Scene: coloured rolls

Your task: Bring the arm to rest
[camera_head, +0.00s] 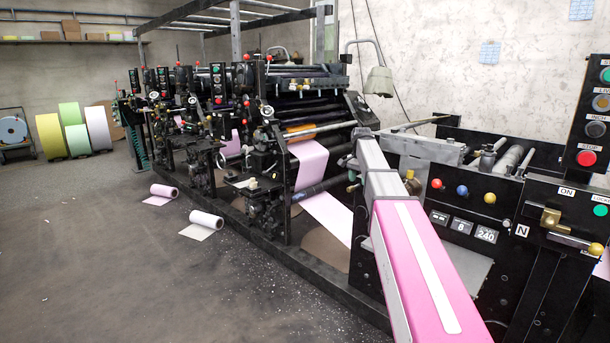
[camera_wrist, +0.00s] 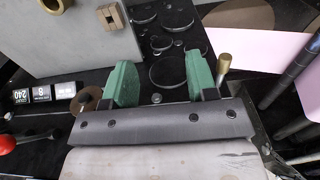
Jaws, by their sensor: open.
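My gripper (camera_wrist: 160,78) shows in the wrist view with its two green fingers wide apart. Nothing is between the fingers. Behind them is a black machine surface with several round dark discs (camera_wrist: 172,70). In the head view, my pink and grey arm reaches from the bottom edge up towards the printing press (camera_head: 270,150). I cannot make out the gripper itself there.
In the wrist view, a brass knob (camera_wrist: 224,64) stands close right of the right finger, and a grey plate (camera_wrist: 60,45) lies left. In the head view, a control panel (camera_head: 470,215) is right of my arm. Two small rolls, pink (camera_head: 165,192) and whitish (camera_head: 207,220), lie on open floor left.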

